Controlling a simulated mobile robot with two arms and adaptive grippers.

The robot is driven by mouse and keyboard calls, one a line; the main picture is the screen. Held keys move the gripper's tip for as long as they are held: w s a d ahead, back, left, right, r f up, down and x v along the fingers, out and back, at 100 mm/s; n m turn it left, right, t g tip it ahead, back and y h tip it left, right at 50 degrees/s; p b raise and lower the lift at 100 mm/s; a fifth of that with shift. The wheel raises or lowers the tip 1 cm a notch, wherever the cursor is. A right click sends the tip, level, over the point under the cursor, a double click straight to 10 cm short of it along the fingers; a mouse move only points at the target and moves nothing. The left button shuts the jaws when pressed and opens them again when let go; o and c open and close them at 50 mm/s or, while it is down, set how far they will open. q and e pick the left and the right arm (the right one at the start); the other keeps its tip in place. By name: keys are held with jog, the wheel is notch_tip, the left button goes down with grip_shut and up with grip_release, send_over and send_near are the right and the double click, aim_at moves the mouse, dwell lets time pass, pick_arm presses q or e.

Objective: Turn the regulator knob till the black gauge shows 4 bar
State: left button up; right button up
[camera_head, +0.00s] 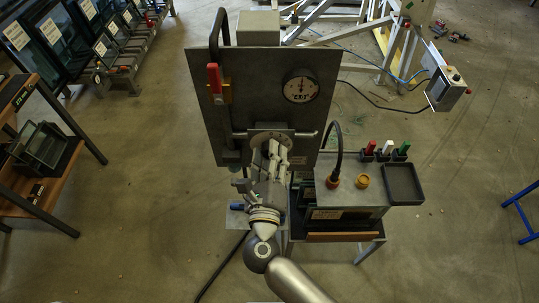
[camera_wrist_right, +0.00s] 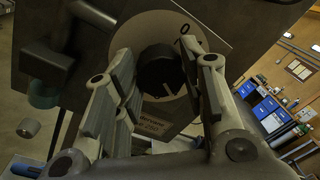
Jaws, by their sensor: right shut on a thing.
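The regulator knob (camera_wrist_right: 160,72) is black and round, with a light pointer line, on a pale round scale plate (camera_wrist_right: 188,45). In the head view the scale plate (camera_head: 270,137) shows, but my right gripper (camera_head: 271,150) hides the knob. That gripper also shows in the wrist view (camera_wrist_right: 165,95), its fingers on either side of the knob, shut on it. My left gripper is not in view.
A red-handled valve (camera_head: 214,80) and a pipe stand on the panel's left side. To the right is a small bench with a black tray (camera_head: 403,183), a dark hose (camera_head: 338,150) and red, white and green tools. Open floor lies to either side.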

jog(key=o, duration=1)
jog(key=s, duration=1.2)
jog(key=shift+a+f, duration=0.2)
jog(key=shift+a, duration=0.15)
